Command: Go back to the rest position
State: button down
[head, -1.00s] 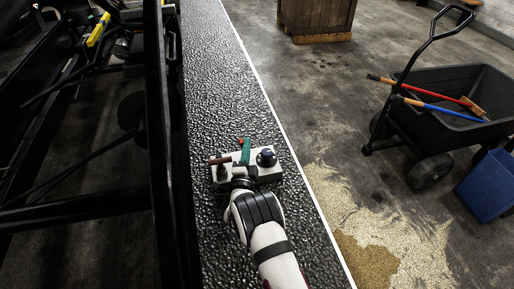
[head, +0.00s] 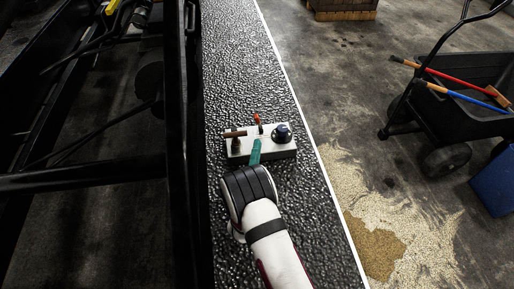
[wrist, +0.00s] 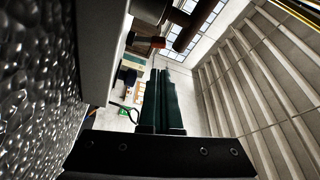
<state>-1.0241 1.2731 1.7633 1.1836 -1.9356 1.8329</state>
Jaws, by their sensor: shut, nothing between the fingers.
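My gripper (head: 255,152) has green fingers, pressed together with nothing between them. In the head view its tip overlaps the near edge of a white control box (head: 278,152); whether they touch cannot be told. The box stands on the black textured walkway and carries a brown-handled lever (head: 235,134), a small red-topped lever (head: 257,119) and a dark blue knob (head: 282,132). In the wrist view the green fingers (wrist: 161,102) point forward, and the box side (wrist: 101,45) and a brown handle (wrist: 188,29) show at the upper left and top.
A black machine frame (head: 184,150) runs along the left. The walkway (head: 232,60) has a white edge line. To the right are spilled grain (head: 380,225), a black cart (head: 470,92) with tools, and a blue bin (head: 497,182). A wooden crate (head: 342,6) stands at the back.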

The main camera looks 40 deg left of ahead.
dwell(0.4)
jog(key=w+d+r+m+g+h, duration=0.2)
jog(key=w+d+r+g+h, duration=0.15)
jog(key=w+d+r, duration=0.4)
jog(key=s+d+r+n+g+h, duration=0.1)
jog(key=d+r+n+g+h, duration=0.2)
jog(key=d, duration=0.8)
jog(key=s+d+r+n+g, duration=0.1)
jog(key=s+d+g, duration=0.2)
jog(key=s+d, duration=0.3)
jog(key=s+d+r+g, duration=0.2)
jog(key=s+d+g, duration=0.2)
jog(key=s, duration=1.1)
jog(key=s+d+r+n+g, duration=0.1)
jog(key=s+d+g, duration=0.3)
jog(key=s+d, duration=0.4)
jog(key=s, duration=0.3)
jog(key=shift+d+r+n, duration=0.25)
jog(key=shift+n, duration=0.05)
jog(key=shift+h, duration=0.25)
